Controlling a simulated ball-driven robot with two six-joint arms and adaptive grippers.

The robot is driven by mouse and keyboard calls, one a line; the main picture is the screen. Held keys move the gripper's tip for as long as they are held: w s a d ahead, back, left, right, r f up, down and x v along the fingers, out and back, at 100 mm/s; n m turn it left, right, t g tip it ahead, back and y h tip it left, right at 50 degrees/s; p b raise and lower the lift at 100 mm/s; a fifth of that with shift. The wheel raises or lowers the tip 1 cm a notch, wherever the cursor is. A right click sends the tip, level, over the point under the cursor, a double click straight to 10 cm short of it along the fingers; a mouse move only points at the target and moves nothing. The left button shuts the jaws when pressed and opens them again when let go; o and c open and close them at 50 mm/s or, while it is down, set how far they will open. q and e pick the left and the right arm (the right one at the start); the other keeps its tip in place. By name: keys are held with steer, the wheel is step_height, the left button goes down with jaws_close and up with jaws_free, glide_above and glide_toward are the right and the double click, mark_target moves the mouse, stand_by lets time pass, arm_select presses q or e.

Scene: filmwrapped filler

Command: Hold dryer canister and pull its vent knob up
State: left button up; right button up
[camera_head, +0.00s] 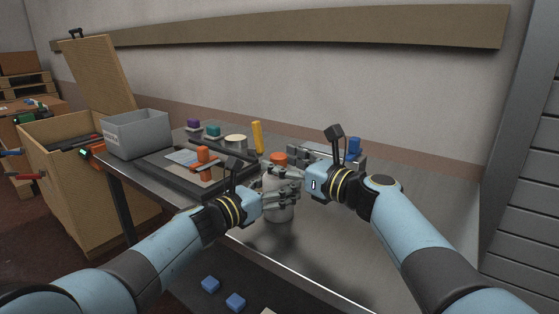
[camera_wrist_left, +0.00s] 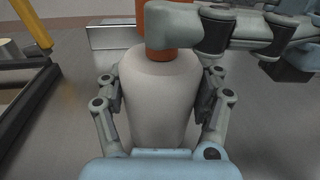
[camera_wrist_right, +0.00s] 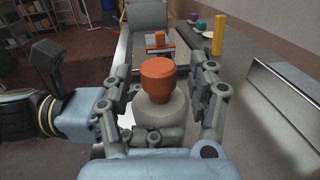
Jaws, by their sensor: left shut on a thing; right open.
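The dryer canister (camera_head: 279,205) is a pale grey, rounded body standing upright on the metal table. It also shows in the left wrist view (camera_wrist_left: 160,95). My left gripper (camera_head: 272,190) is shut on the canister body, one finger on each side. The orange vent knob (camera_wrist_right: 157,80) sits on top of the canister; its top also shows in the head view (camera_head: 279,158). My right gripper (camera_wrist_right: 160,88) is open, with its fingers on either side of the knob and gaps visible. In the left wrist view a right finger hides part of the knob.
A grey bin (camera_head: 150,134) stands at the table's left end, next to a dark-framed tray (camera_head: 150,163) with an orange item. A yellow post (camera_head: 258,137) and a low metal block with a blue part (camera_head: 354,147) stand behind. The table's right side is clear.

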steer(key=shift+w+a, duration=0.45)
steer(key=shift+a, duration=0.05)
jaws_close()
steer(key=shift+r, duration=0.1)
